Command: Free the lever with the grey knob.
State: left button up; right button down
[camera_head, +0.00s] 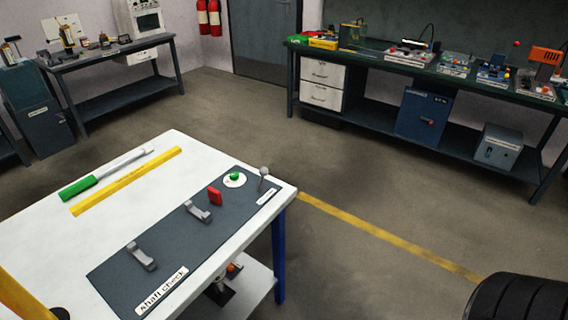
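The lever with the grey knob (263,172) stands at the far right end of the dark panel (165,245) on the white table (60,235). Its small round knob sits on a short thin stem. A small white label (267,195) lies just in front of it. I cannot tell what, if anything, holds the lever. Next to it on the left is a green button (234,177) on a white disc. A red block (215,196) stands on the panel further left. Neither of my grippers is in view.
Two grey brackets (141,256) (198,211) stand on the panel. A yellow part (20,296) enters at the lower left. A black tyre (518,298) is at the lower right.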

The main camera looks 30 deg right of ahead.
aim_at(264, 172)
jog(key=i+l, duration=0.15)
jog(key=l, duration=0.2)
jog(key=i+l, duration=0.15)
jog(key=l, duration=0.15)
jog(key=i+l, duration=0.2)
jog(key=l, duration=0.15)
jog(key=i+l, duration=0.15)
jog(key=l, duration=0.2)
